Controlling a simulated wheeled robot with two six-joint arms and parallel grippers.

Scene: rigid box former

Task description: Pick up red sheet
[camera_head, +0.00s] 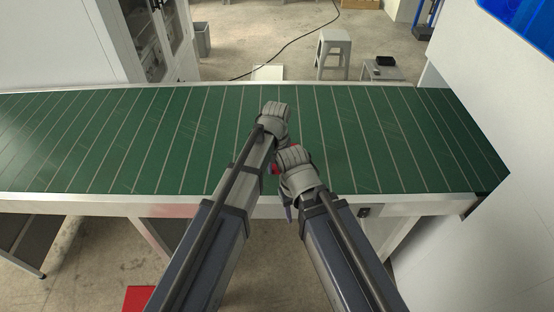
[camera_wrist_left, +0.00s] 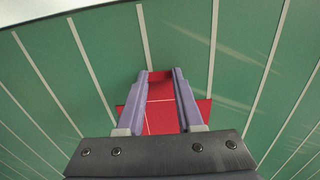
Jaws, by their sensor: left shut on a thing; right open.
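The red sheet (camera_wrist_left: 164,118) lies under and between the fingers of my left gripper (camera_wrist_left: 163,75) in the left wrist view, over the green conveyor. The fingers are shut on it, with a red strip showing between their tips. In the head view my left gripper (camera_head: 274,113) is above the middle of the belt, its fingertips hidden by the wrist. A small bit of the red sheet (camera_head: 274,169) shows beside my right gripper (camera_head: 291,160). My right gripper is open, near the belt's front edge, its fingers mostly hidden.
The green slatted conveyor (camera_head: 170,140) runs across the view and is clear to both sides. A red piece (camera_head: 138,298) shows low at the left, below the conveyor. A grey stool (camera_head: 334,50) stands on the floor behind. A white wall (camera_head: 500,130) is at right.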

